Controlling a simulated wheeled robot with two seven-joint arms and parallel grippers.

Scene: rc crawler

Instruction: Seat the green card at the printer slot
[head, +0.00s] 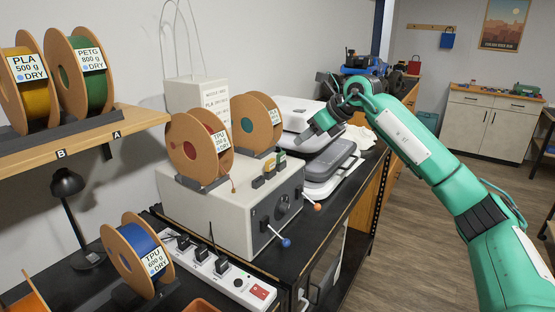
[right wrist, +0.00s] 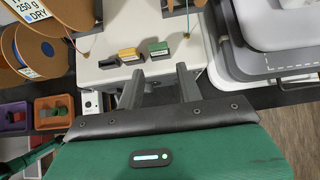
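The small green card (head: 281,158) stands on top of the beige machine (head: 225,205), at the far end of a row with a yellow card (head: 270,169) and a black one (head: 258,182). The green card also shows in the right wrist view (right wrist: 158,48), above and between my finger tips. My right gripper (head: 312,108) is above and beyond the machine, near the grey lidded devices. Its two fingers stand apart with nothing between them in the right wrist view (right wrist: 158,80). I cannot make out which opening is the printer slot.
Spools, red (head: 190,140) and green (head: 250,118), stand on the machine beside the cards. Levers with blue (head: 286,242) and orange (head: 317,207) knobs stick out in front. A grey lidded device (head: 330,158) stands to the right. A power strip (head: 225,272) lies in front.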

